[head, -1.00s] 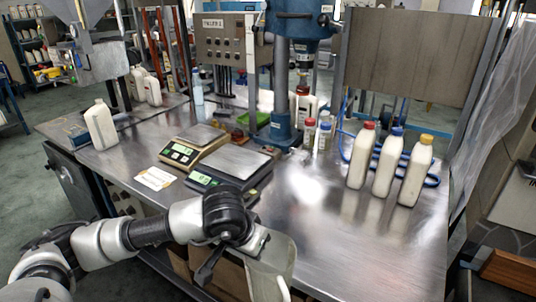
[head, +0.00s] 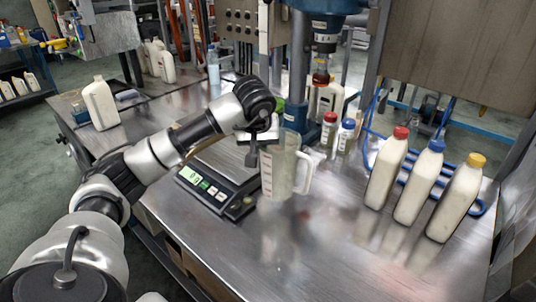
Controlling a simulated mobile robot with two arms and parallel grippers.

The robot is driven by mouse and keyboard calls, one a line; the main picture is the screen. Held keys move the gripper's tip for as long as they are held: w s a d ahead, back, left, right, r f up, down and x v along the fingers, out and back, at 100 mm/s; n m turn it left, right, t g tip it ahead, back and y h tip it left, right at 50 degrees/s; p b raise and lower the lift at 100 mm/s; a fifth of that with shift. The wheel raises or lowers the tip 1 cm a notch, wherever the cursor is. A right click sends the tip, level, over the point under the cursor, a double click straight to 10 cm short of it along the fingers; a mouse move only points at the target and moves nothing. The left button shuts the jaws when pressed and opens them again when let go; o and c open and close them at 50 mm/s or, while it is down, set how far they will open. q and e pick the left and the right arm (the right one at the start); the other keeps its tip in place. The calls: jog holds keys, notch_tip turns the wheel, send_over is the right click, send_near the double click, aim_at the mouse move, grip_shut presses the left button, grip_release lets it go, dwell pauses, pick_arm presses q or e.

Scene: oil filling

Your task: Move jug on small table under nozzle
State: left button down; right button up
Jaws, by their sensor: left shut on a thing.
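A translucent jug (head: 282,172) with red markings and a handle on its right is upright in the middle of the head view. My left gripper (head: 264,142) is shut on the jug's left side near the rim. The jug is over or on the steel table by the black scale; I cannot tell if its base touches. The nozzle (head: 321,74) hangs under the blue filling head, behind and to the right of the jug. A white bottle (head: 325,100) stands below the nozzle. My right gripper is not in view.
A black scale (head: 215,186) lies left of the jug. Small bottles with red (head: 329,128) and blue (head: 346,135) caps stand behind it. Three white bottles (head: 420,185) stand at the right against a blue rail. The steel tabletop (head: 320,245) in front is clear.

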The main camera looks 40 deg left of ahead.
aim_at(269, 147)
pick_arm(q)
jog(key=w+f, duration=0.2)
jog(key=w, duration=0.1)
jog(key=w+a+f, duration=0.1)
jog(key=w, duration=0.1)
jog(key=shift+w+f+p, duration=0.25)
jog(key=shift+f+p, duration=0.1)
jog(key=shift+f, duration=0.05)
notch_tip(269, 147, down, 4)
jog(key=shift+r, duration=0.2)
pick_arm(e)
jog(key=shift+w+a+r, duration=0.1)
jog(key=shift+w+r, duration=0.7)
pick_arm(q)
jog(key=c, duration=1.6)
grip_release()
jog(key=shift+f, duration=0.15)
jog(key=shift+c, duration=0.2)
jog(key=o, duration=0.5)
jog(key=shift+c, duration=0.2)
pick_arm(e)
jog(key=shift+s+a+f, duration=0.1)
